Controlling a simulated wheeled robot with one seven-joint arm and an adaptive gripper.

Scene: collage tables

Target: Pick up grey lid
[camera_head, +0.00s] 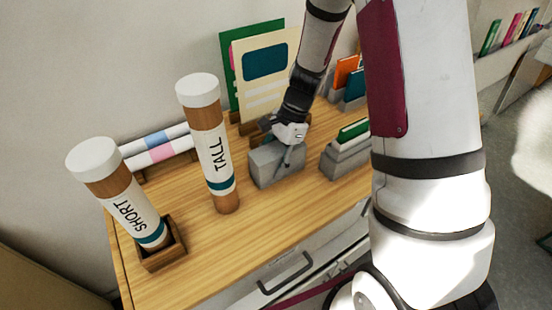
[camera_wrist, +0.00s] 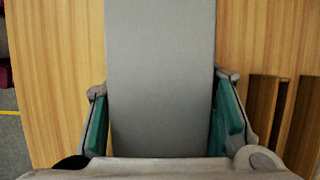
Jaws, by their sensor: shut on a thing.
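The grey lid (camera_wrist: 160,60) fills the middle of the wrist view as a plain flat grey surface. My gripper (camera_wrist: 162,88) has one teal-padded finger on each long side of it and is shut on it. In the head view my gripper (camera_head: 287,148) is at the top of a grey box-shaped block (camera_head: 277,170) on the wooden table. From there I cannot tell the lid's edge from a box below it, nor whether the lid is raised.
A tube marked TALL (camera_head: 213,150) stands left of the gripper. A tube marked SHORT (camera_head: 130,205) leans in a wooden holder (camera_head: 163,258). A grey holder with cards (camera_head: 345,155) is close on the right. Upright boards (camera_head: 265,75) stand behind. The table front (camera_head: 240,235) is clear.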

